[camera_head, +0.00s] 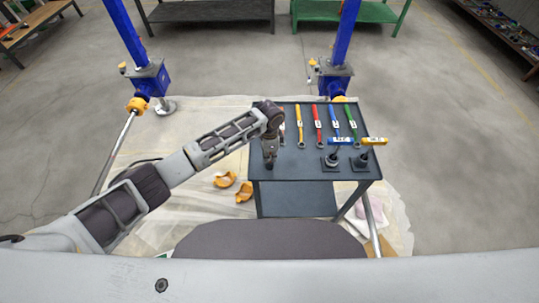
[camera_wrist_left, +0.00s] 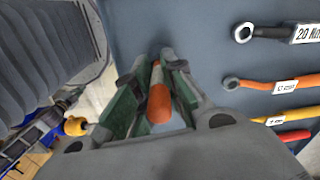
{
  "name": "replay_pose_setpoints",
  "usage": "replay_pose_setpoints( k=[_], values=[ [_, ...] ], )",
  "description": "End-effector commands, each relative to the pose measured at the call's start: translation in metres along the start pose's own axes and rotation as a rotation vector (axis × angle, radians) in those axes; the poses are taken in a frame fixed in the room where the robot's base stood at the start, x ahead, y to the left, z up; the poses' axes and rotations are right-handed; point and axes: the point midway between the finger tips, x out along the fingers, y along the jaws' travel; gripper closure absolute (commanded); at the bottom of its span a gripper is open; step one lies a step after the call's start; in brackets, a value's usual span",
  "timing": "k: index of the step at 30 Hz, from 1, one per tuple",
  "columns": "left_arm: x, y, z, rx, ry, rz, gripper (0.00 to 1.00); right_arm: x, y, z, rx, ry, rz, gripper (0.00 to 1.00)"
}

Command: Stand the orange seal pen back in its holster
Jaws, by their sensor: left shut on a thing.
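My left gripper (camera_head: 270,162) is over the left side of the dark table, its fingers pointing down. In the left wrist view, its green-padded fingers (camera_wrist_left: 157,70) are shut on the orange seal pen (camera_wrist_left: 159,103). The pen's rounded orange end faces the camera; its far end is hidden between the fingers. I cannot make out an orange holster; the gripper and arm hide part of the table's left side. My right gripper is not in view.
On the table (camera_head: 285,185) lie several wrenches, including a red one (camera_head: 318,122), a blue one (camera_head: 335,120) and an orange one (camera_wrist_left: 270,86). Blue lift columns (camera_head: 342,50) stand behind. Orange pieces (camera_head: 225,180) lie on the floor sheet at the left.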

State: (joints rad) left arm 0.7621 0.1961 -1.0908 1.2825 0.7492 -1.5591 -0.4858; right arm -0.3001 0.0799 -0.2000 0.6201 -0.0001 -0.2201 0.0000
Motion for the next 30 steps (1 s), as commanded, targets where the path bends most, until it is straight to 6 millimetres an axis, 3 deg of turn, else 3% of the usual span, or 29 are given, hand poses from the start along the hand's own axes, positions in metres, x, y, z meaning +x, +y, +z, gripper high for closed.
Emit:
replay_pose_setpoints(
  k=[2,3,8,22,30],
  values=[
    [0.0,0.0,0.0,0.0,0.0,0.0,1.0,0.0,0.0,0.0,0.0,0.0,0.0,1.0],
    [0.0,0.0,0.0,0.0,0.0,0.0,0.84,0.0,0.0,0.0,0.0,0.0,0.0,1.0],
    [0.0,0.0,0.0,0.0,0.0,0.0,0.64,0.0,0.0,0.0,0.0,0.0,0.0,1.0],
    [-0.004,0.0,0.0,0.0,0.0,0.0,0.63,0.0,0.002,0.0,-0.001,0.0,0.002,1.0],
    [-0.029,0.0,0.0,0.0,0.001,-0.001,0.63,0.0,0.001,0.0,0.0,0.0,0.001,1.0]
  ],
)
